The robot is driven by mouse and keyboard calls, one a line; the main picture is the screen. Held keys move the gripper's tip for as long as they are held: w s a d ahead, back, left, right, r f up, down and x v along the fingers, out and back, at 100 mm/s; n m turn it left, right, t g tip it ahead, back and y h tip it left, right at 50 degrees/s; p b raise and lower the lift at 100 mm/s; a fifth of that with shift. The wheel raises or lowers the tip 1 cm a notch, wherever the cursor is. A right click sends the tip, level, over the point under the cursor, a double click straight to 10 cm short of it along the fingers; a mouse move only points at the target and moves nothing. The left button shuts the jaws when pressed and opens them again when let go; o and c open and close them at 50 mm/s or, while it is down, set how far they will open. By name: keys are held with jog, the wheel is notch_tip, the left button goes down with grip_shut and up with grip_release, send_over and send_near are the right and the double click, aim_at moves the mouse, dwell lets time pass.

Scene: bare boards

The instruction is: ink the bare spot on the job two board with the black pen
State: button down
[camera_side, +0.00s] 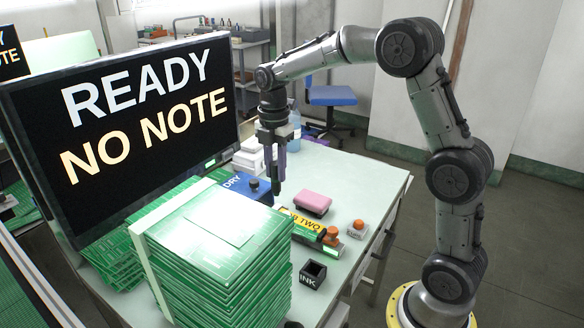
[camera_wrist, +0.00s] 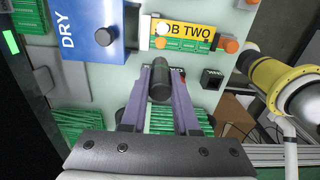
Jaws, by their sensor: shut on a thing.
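My gripper (camera_side: 278,170) is shut on the black pen (camera_side: 276,188), which hangs about upright above the table. In the wrist view the pen (camera_wrist: 160,82) sits between my two purple fingers (camera_wrist: 161,85). The job two board (camera_wrist: 196,50) is a green board with a yellow "JOB TWO" label, ahead of the pen and apart from it. In the side view the job two board (camera_side: 303,235) lies right of the pen and lower, with its label partly hidden. A round white mark (camera_wrist: 162,28) shows at its left end; I cannot tell if it is the bare spot.
A blue DRY box (camera_side: 248,187) with a dark knob is beside the pen. A pink block (camera_side: 313,202), an orange-topped item (camera_side: 358,226) and a black INK box (camera_side: 313,273) stand around the board. A tall green board stack (camera_side: 225,265) fills the front. The monitor (camera_side: 130,130) reads "READY NO NOTE".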

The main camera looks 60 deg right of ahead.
jog(key=f, duration=0.1)
jog(key=d+f, duration=0.1)
jog(key=shift+f, duration=3.1)
jog(key=shift+s+f, duration=0.1)
jog(key=shift+f, duration=0.55)
jog(key=shift+r, duration=0.1)
jog(key=shift+r, duration=3.55)
